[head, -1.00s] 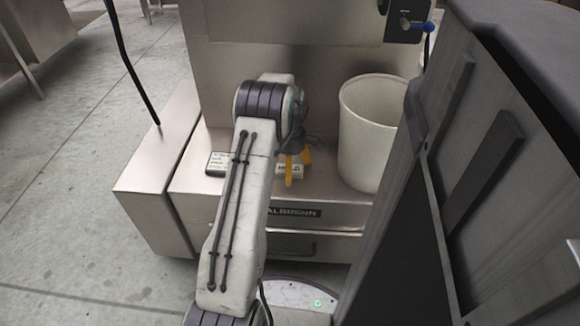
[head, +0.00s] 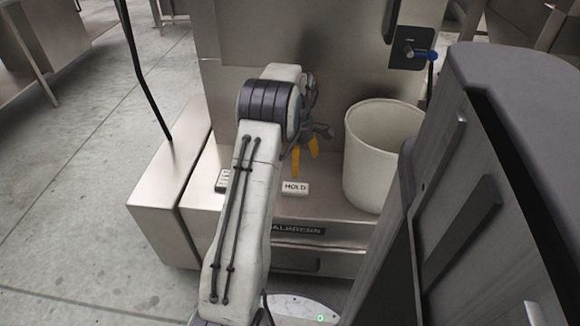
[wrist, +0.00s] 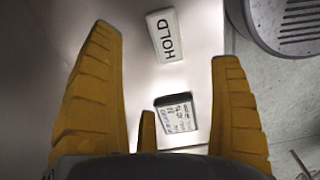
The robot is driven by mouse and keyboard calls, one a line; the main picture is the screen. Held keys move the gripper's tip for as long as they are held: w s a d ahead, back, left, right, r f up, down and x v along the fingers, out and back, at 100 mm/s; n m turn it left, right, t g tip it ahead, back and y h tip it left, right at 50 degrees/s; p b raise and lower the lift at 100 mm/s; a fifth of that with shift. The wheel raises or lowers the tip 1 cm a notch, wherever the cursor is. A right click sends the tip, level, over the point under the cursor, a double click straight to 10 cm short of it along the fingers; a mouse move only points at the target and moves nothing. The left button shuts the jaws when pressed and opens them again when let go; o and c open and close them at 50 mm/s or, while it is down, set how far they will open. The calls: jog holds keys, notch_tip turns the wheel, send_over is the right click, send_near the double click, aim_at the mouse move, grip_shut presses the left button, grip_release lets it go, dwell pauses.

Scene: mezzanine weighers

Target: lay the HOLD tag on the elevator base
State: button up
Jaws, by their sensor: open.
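The white HOLD tag (head: 295,187) lies flat on the steel ledge (head: 335,207) of the machine base, above a dark nameplate. No mark in view tells me whether this base is the elevator base. My gripper (head: 306,160) is open and empty, its yellow fingers just above and behind the tag in the head view. In the wrist view the tag (wrist: 164,35) shows whole, ahead of and between the spread fingers, with no finger touching it.
A second small tag with dark print (head: 223,180) lies left of the HOLD tag, partly hidden by my arm in the head view. A pale bin (head: 380,160) stands on the ledge to the right. A steel panel (head: 290,90) rises behind. A lower steel box (head: 165,190) adjoins on the left.

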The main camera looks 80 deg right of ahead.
jog(key=shift+r, duration=0.3)
jog(key=w+a+r, duration=0.4)
jog(key=w, duration=0.4)
jog(key=w+a+r, duration=0.3)
jog(key=w+a, duration=0.1)
jog(key=w, duration=0.4)
jog(key=w+a+r+h, duration=0.1)
jog(key=w+a+r, duration=0.2)
jog(key=w+a, duration=0.3)
jog(key=w+a+r, duration=0.2)
jog(key=w+a, duration=0.3)
jog(key=a, duration=0.3)
jog(key=w+a+r+t, duration=0.1)
jog(key=a+r+t, duration=0.15)
jog(key=a, duration=1.35)
jog(key=s+a+f, duration=0.1)
jog(key=s+a, duration=0.3)
jog(key=a, duration=0.3)
jog(key=s+a+f+y, duration=0.1)
jog(key=s+a, duration=0.3)
jog(key=a, duration=0.3)
jog(key=shift+m, duration=0.4)
